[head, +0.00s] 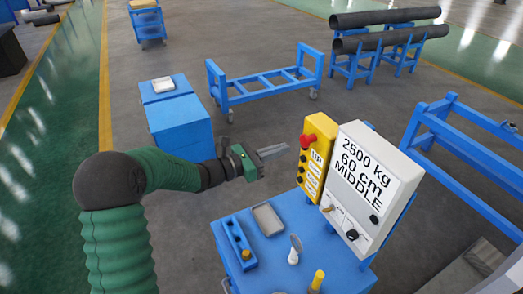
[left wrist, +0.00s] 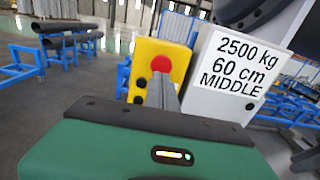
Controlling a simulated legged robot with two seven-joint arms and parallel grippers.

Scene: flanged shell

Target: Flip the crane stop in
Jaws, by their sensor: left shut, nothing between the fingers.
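The yellow control box (head: 317,156) stands at the back of the blue cart, with a red mushroom button (head: 308,141) near its top and several dark buttons with labels below. My left gripper (head: 286,148) is shut and empty, pointing right at the box just left of the red button. In the left wrist view the shut fingers (left wrist: 163,88) point at the yellow box (left wrist: 150,58), just below the red button (left wrist: 160,64). Whether they touch the box cannot be told. My right gripper is not in view.
A grey panel (head: 372,203) reading 2500 kg, 60 cm, MIDDLE stands right beside the yellow box. The blue cart top (head: 266,272) holds a grey tray (head: 268,219), a blue block with holes (head: 239,244) and small upright items. Blue frames stand behind and right.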

